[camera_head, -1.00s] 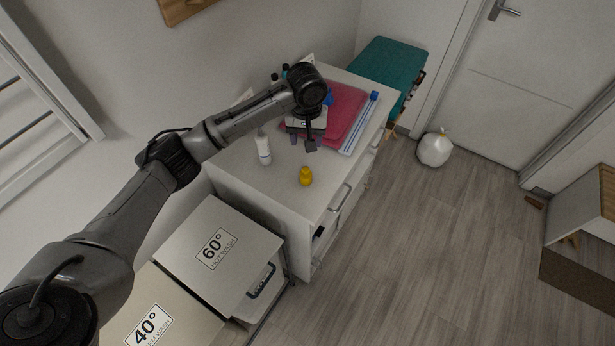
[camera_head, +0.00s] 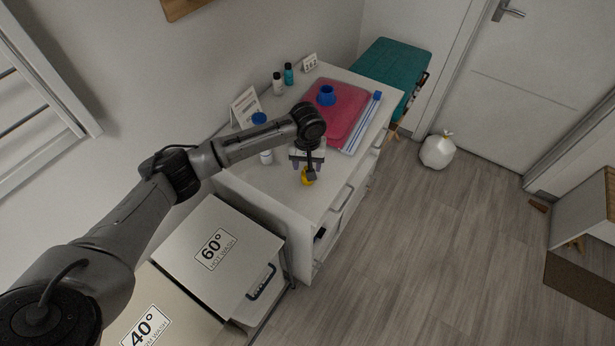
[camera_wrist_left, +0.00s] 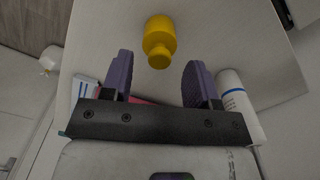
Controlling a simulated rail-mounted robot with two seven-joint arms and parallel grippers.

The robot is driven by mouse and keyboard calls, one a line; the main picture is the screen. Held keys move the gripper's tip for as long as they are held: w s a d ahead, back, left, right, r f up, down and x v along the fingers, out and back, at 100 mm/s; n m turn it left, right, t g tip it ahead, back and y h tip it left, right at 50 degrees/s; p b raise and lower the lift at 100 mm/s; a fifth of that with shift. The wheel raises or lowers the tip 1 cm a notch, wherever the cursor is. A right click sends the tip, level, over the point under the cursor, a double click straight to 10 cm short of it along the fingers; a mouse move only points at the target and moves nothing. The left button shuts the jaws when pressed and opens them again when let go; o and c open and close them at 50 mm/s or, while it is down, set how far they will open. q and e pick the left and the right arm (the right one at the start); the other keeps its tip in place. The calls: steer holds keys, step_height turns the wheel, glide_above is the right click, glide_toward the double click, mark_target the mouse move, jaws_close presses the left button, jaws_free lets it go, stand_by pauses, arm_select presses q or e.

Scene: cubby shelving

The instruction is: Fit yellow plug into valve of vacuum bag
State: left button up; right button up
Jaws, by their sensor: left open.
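The yellow plug (camera_head: 307,180) stands on the white cabinet top near its front edge. My left gripper (camera_head: 308,174) is just above it, partly hiding it. In the left wrist view the plug (camera_wrist_left: 159,42) lies ahead of the open purple-padded fingers (camera_wrist_left: 158,78), roughly centred and not gripped. The vacuum bag (camera_head: 345,115) lies flat at the back right of the cabinet, pink inside, with a blue valve (camera_head: 326,96) on top and a blue-and-white strip along its right edge. My right gripper is not in view.
A white bottle with a blue cap (camera_head: 260,118) stands left of my left gripper. A sign (camera_head: 245,106) and two small bottles (camera_head: 283,79) stand along the back. A teal-topped hamper (camera_head: 391,67) stands beyond the cabinet.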

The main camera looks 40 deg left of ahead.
arm_select(q)
steer(key=shift+f, duration=0.9)
steer(key=shift+c, duration=0.4)
steer(key=c, duration=0.9)
